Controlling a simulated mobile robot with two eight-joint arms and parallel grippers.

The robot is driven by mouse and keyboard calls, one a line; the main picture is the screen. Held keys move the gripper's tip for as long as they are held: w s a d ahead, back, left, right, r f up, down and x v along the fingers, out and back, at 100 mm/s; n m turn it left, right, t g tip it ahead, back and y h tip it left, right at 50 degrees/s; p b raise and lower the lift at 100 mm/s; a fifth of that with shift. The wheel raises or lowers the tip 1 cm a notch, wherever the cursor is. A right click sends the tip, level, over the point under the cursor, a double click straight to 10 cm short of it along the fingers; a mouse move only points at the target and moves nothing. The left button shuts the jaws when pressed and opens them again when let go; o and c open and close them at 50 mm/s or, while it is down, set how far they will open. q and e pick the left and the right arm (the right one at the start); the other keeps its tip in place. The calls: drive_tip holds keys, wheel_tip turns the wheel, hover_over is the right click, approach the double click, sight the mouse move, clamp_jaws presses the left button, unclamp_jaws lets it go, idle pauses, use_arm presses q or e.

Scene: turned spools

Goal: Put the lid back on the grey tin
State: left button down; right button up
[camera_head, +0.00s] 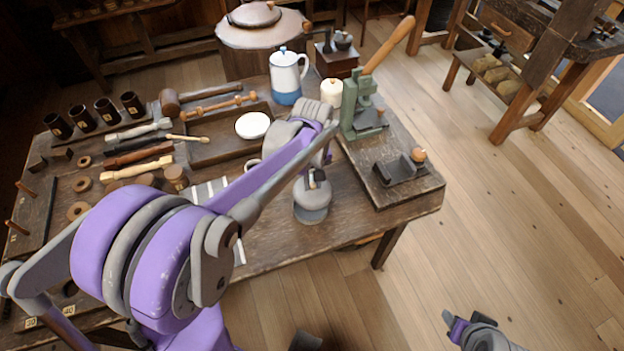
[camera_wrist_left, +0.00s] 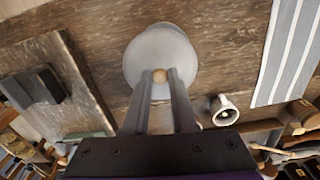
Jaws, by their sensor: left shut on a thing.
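The grey tin (camera_head: 311,213) stands upright near the front edge of the workbench. Its grey lid (camera_head: 312,190) is over its top, roughly level; I cannot tell whether it is seated or just above the rim. My left gripper (camera_head: 316,178) is directly above, shut on the lid's small wooden knob. In the left wrist view the knob (camera_wrist_left: 160,76) shows between the fingertips, and the pale round lid (camera_wrist_left: 152,55) hides most of the tin. My right gripper (camera_head: 464,324) is low at the bottom right, away from the bench, its opening unclear.
A striped cloth (camera_head: 210,190) lies left of the tin. A green press (camera_head: 362,108) and a dark cradle (camera_head: 399,170) stand on a board to the right. A blue-and-white jug (camera_head: 286,78) and a tray (camera_head: 210,152) are behind. Bare bench surrounds the tin's front.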

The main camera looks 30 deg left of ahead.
sight(310, 192)
use_arm(q)
drive_tip(key=shift+s+a+f, duration=0.1)
drive_tip(key=shift+s+f, duration=0.25)
drive_tip(key=shift+f, duration=0.05)
drive_tip(key=shift+s+f+b, duration=0.15)
drive_tip(key=shift+f+b, duration=0.15)
drive_tip(key=shift+b, duration=0.15)
drive_tip(key=shift+f+b, duration=1.65)
drive_tip(key=shift+f, duration=0.75)
use_arm(e)
drive_tip(key=shift+s+a+f, duration=0.1)
drive_tip(key=shift+s+f, duration=0.15)
drive_tip(key=shift+f, duration=0.5)
drive_tip(key=shift+s+f, duration=0.3)
drive_tip(key=shift+f, duration=0.5)
drive_tip(key=shift+s+a+f, duration=0.1)
drive_tip(key=shift+s+f, duration=0.15)
drive_tip(key=shift+f, duration=0.5)
use_arm(q)
drive_tip(key=shift+f, duration=0.15)
use_arm(e)
drive_tip(key=shift+f, duration=0.2)
use_arm(q)
drive_tip(key=shift+c, duration=0.8)
unclamp_jaws()
use_arm(e)
drive_tip(key=shift+r, duration=0.15)
